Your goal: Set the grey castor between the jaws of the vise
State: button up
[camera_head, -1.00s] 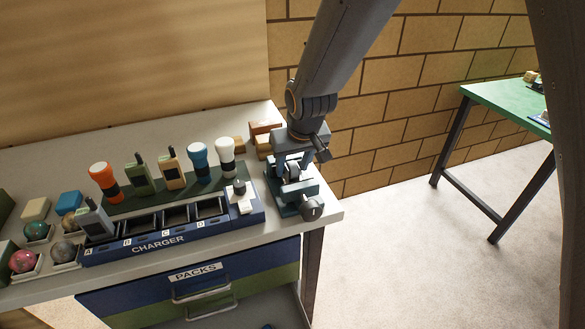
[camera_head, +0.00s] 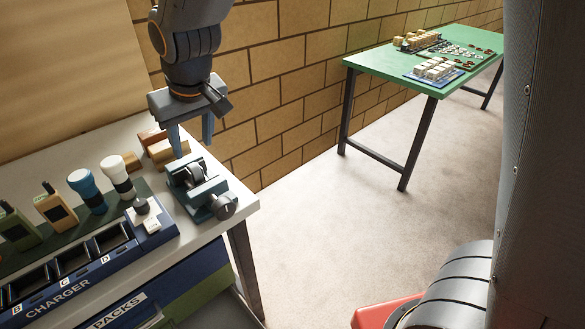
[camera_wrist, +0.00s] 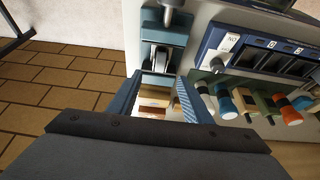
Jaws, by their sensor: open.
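The teal vise (camera_head: 207,196) stands on the right end of the grey worktop, its round knob toward the front. The grey castor (camera_head: 195,173) sits between the vise's jaws; its lower part is hidden by the front jaw. The wrist view shows the castor (camera_wrist: 159,56) between the teal jaws of the vise (camera_wrist: 175,38). My gripper (camera_head: 192,146) is open and empty, above and just behind the castor, its fingers pointing down and apart from it. In the wrist view my gripper (camera_wrist: 158,84) shows its two fingers spread, with nothing between them.
Left of the vise is the blue charger (camera_head: 75,283), with a white switch block (camera_head: 147,217) at its end. Torches and radios stand behind it. Wooden blocks (camera_head: 158,147) lie behind the vise. A green table (camera_head: 390,75) stands across open floor.

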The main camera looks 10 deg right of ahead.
jog(key=s+d+f+m, duration=0.2)
jog(key=s+d+f, duration=0.1)
jog(key=d, duration=0.7)
jog(key=s+d+f+m+g+h, duration=0.1)
jog(key=s+d, duration=0.4)
jog(key=d, duration=0.5)
jog(key=s+d+f+m+g+h, duration=0.1)
jog(key=s+d+f+m, duration=0.2)
jog(key=d, duration=0.7)
jog(key=shift+s+f, duration=0.55)
jog(key=shift+f, duration=0.35)
